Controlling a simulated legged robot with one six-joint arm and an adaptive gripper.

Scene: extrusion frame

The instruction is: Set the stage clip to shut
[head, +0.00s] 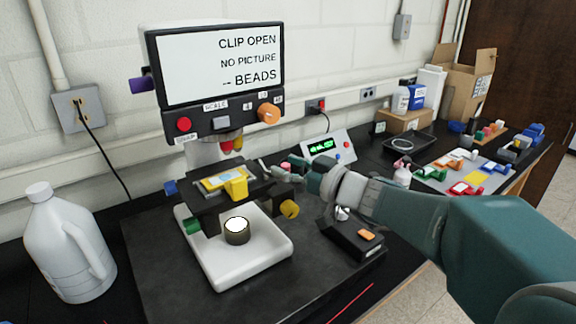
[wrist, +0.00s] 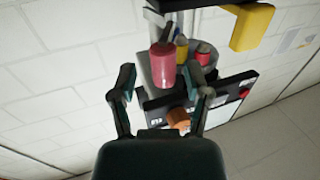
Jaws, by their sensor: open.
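The microscope stage (head: 205,200) is a dark plate with a yellow-framed slide on it. A yellow block, which looks like the stage clip (head: 236,184), sits at its right front; it also shows at the upper right of the wrist view (wrist: 252,28). The screen (head: 222,68) reads "CLIP OPEN", "NO PICTURE" and "BEADS". My gripper (head: 275,167) is at the right rear of the stage, apart from the clip. In the wrist view my gripper (wrist: 163,92) has its fingers spread, with nothing held between them.
Coloured objectives (wrist: 163,58) hang above the stage, near my fingers. An orange knob (head: 269,113) is on the screen housing. A white jug (head: 65,245) stands left; a black box (head: 352,240) is right.

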